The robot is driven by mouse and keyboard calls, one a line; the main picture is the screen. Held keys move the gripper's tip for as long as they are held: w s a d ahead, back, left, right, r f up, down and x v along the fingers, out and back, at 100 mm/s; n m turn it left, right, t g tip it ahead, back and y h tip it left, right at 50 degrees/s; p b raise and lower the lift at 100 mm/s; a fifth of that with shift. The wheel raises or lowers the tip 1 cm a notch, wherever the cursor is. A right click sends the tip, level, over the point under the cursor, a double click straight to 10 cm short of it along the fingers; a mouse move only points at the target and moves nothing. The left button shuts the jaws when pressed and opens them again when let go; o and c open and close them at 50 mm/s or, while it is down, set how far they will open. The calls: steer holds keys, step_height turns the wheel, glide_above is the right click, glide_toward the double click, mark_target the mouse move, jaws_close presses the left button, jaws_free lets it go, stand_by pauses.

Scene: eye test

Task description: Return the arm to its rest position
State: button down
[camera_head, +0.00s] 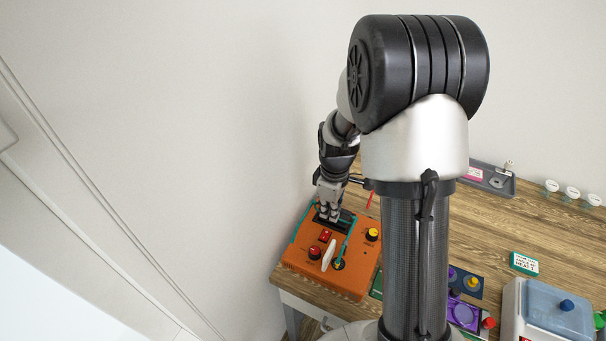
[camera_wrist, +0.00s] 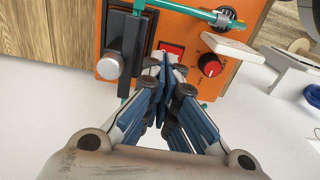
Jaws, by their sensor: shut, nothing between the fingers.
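My gripper (camera_head: 328,217) is shut and empty, pointing down over the orange box (camera_head: 303,247) at the table's left end. In the wrist view my gripper (camera_wrist: 166,62) has its fingertips together at the box's edge, beside a red switch (camera_wrist: 172,49) and a black slot or panel (camera_wrist: 127,42). Whether the fingertips touch the box cannot be told. The box also carries a red knob (camera_wrist: 210,65) and a yellow knob (camera_head: 373,234). My arm rises from the column and bends over toward the box.
The wooden table (camera_head: 455,228) holds a grey tray (camera_head: 487,180) at the back and a white box with a blue lid (camera_head: 552,308) at the right. A purple piece (camera_head: 463,313) lies in front. A wall stands close behind and left of the orange box.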

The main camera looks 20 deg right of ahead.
steer(key=s+a+r+m+t+b, duration=0.1)
steer(key=s+a+r+m+b, duration=0.2)
steer(key=r, duration=0.4)
steer(key=s+a+r+m+t, duration=0.1)
steer(key=s+a+r, duration=0.1)
steer(key=s+r, duration=0.45)
steer(key=s+a+r+m+t+b, duration=0.1)
steer(key=s+a+r+m, duration=0.1)
steer(key=s, duration=0.4)
steer(key=s+a+r+m+t+b, duration=0.1)
steer(key=s+a+r+m, duration=0.1)
steer(key=s, duration=0.3)
steer(key=shift+s+r+m+t+b, duration=0.3)
steer(key=shift+s+r+m, duration=0.05)
steer(key=shift+r+m, duration=0.15)
